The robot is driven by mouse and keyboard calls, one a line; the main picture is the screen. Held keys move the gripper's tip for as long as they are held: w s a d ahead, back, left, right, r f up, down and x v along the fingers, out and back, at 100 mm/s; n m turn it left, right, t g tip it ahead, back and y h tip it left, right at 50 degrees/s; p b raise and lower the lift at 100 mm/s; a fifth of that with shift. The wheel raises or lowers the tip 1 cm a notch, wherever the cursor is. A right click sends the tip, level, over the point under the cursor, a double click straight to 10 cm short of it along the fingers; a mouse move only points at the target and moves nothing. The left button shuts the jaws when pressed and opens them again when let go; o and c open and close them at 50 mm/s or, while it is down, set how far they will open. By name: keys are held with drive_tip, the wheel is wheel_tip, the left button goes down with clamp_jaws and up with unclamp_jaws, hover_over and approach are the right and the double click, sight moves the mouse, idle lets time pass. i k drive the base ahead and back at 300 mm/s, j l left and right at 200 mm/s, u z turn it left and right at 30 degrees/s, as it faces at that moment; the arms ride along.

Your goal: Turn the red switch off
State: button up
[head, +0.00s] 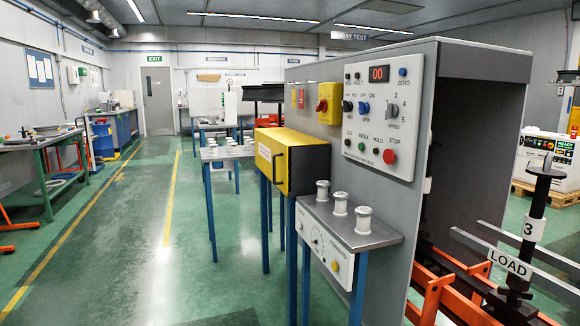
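A red rotary switch (321,106) sits on a yellow box (336,99) fixed to the grey cabinet wall (405,205), left of the white control panel (354,139). Its handle is too small to tell its setting. A red STOP button (389,156) is at the panel's lower right. My gripper is not in view.
A yellow-fronted box (272,165) with a black handle juts out below the switch. A small shelf (350,235) with white spools stands in front of the panel. A black spindle post (537,205) and metal rails are at right. Green floor (150,265) at left is clear.

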sight(321, 106)
drive_tip(key=i, duration=1.5)
drive_tip(key=i+j+z, duration=0.1)
drive_tip(key=i+z, duration=0.2)
drive_tip(key=i, duration=0.25)
drive_tip(key=i+j+z, duration=0.35)
drive_tip(key=i, duration=0.2)
drive_tip(key=l, duration=0.1)
